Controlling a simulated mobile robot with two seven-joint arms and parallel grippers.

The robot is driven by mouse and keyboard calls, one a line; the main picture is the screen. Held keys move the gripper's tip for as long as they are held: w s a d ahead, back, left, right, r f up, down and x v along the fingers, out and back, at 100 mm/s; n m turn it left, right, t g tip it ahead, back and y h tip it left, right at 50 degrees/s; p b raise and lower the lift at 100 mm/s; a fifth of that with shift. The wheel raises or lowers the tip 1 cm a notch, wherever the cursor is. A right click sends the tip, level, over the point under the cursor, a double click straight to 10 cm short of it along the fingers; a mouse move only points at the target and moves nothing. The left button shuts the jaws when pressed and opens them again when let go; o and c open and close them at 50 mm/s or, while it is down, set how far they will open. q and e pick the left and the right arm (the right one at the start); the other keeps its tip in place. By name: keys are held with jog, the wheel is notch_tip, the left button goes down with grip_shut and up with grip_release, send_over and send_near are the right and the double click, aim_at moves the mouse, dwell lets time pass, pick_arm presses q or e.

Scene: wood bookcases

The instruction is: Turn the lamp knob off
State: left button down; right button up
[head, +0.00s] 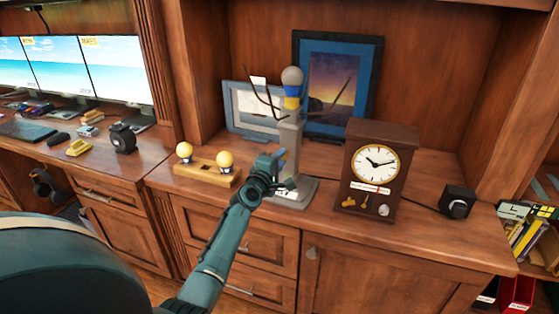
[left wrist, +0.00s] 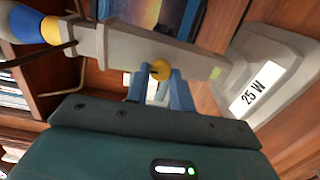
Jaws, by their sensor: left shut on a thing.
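The lamp (head: 289,137) stands on the wooden counter, a grey post with a bulb (head: 292,77) on top, a blue and yellow collar, and dark branch-like arms. Its grey base carries a "25 W" label in the left wrist view (left wrist: 261,90). A small round yellow knob (left wrist: 160,69) sits on the side of the post. My left gripper (head: 277,162) is at the post, and its blue fingers (left wrist: 160,80) are shut on the knob. The knob is hidden by the gripper in the head view. My right gripper is not in view.
A wooden block with two yellow bulbs (head: 205,172) stands left of the lamp. A brown clock (head: 379,172) and a black box with a dial (head: 457,203) stand to the right. Framed pictures (head: 334,84) lean behind. The counter between lamp and clock is partly clear.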

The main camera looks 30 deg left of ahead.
pick_arm(q)
jog(key=c, duration=1.2)
grip_release()
jog(key=shift+c, duration=0.2)
jog(key=shift+s, duration=0.15)
jog(key=s+d+p, duration=0.1)
jog(key=s+d, duration=0.1)
jog(key=s, duration=1)
jog(key=shift+s, duration=0.4)
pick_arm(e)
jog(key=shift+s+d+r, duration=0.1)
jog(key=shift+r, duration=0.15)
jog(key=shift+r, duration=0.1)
pick_arm(q)
jog(key=s+d+f+m+g+h+p, duration=0.2)
jog(key=s+d+f+m, duration=0.4)
jog(key=s+d+m, duration=0.5)
jog(key=s+d+f+m+g+h+p, duration=0.1)
jog(key=s+d+f+m+g+h, duration=0.3)
jog(key=s+d+f+m, duration=0.3)
jog(key=s+d+m+g, duration=0.1)
jog(key=s+d+m, duration=0.3)
jog(key=d, duration=0.2)
jog(key=shift+d+f+m+p, duration=0.15)
jog(key=shift+d+m+p, duration=0.05)
jog(key=shift+m+p, duration=0.2)
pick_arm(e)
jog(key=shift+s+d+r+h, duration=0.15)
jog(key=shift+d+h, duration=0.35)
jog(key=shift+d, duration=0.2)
